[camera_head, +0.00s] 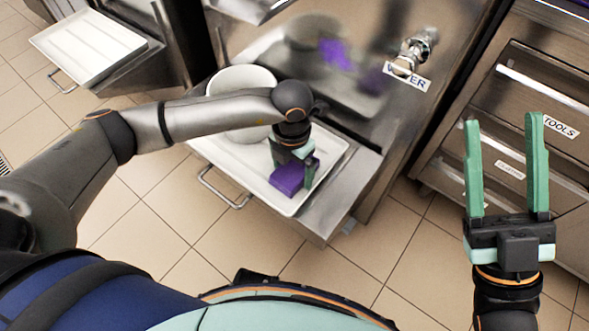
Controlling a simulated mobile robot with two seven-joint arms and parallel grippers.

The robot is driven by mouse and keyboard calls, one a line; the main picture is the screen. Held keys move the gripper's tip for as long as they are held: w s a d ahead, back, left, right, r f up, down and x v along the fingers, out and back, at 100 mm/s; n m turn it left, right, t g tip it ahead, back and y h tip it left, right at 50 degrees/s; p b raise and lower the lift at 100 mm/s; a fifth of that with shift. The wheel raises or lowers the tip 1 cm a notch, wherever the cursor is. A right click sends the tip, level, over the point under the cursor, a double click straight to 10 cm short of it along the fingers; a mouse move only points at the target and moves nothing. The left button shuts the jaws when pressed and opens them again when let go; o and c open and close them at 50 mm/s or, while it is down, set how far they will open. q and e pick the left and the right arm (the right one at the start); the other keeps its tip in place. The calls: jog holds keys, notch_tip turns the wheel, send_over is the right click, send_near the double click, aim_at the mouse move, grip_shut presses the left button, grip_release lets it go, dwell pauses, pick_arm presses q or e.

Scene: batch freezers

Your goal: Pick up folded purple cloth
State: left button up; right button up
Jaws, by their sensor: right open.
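The folded purple cloth (290,178) lies on a white tray (218,153) on the steel shelf of the freezer in the middle. My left gripper (292,172) points down at the cloth from above, with its fingers at the cloth. Its wrist hides part of the cloth and the gap between the fingers, so I cannot tell if it grips. My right gripper (505,160) is open and empty at the right, pointing up in the picture, well away from the cloth.
A white round container (241,80) stands on the tray behind my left arm. A metal tap (412,50) sticks out above a WATER label (407,77). Steel drawers (520,135) labelled TOOLS stand at the right. Another white tray (88,45) sits at the upper left.

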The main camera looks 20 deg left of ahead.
aim_at(288, 171)
pick_arm(q)
jog(key=c, duration=1)
jog(key=shift+r, duration=0.1)
